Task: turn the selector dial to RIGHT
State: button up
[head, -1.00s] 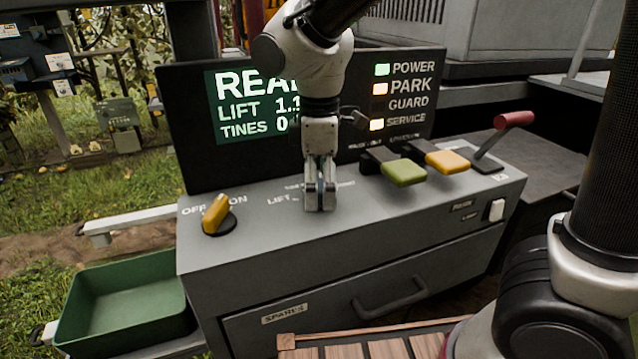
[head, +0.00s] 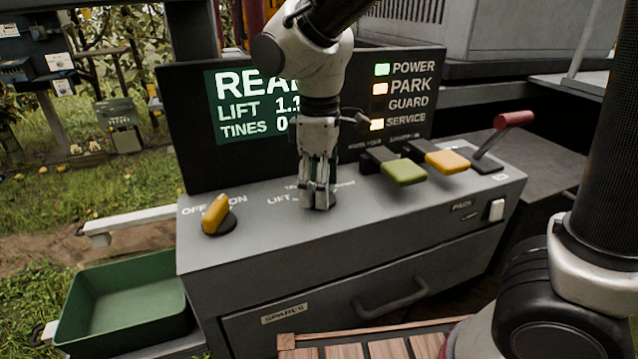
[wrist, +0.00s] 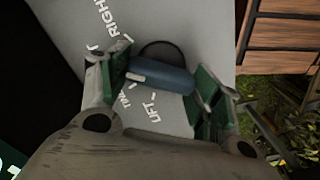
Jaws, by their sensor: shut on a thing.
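The selector dial is a blue bar-shaped knob (wrist: 165,79) on a dark round base, on the grey console top (head: 255,222). A white pointer mark shows at its left end in the wrist view. My gripper (head: 318,200) is down at the dial, its green-padded fingers at the two ends of the knob and shut on it. The word RIGHT (wrist: 118,18) is printed at the upper left in the wrist view; LIFT (wrist: 152,108) and part of TINES lie below the knob. My left finger hides part of the lettering near the pointer.
A yellow OFF/ON knob (head: 214,214) stands left on the console. Green (head: 403,173) and yellow (head: 447,162) paddles and a red-handled lever (head: 513,120) stand right. The screen (head: 240,105) rises behind my gripper. A green bin (head: 125,300) is at lower left.

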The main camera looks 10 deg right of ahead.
jog(key=m, duration=0.5)
jog(key=shift+w, duration=0.1)
dwell(0.5)
jog(key=o, duration=1)
jog(key=shift+r, duration=0.1)
notch_tip(320, 180, up, 12)
jog(key=shift+f, duration=0.1)
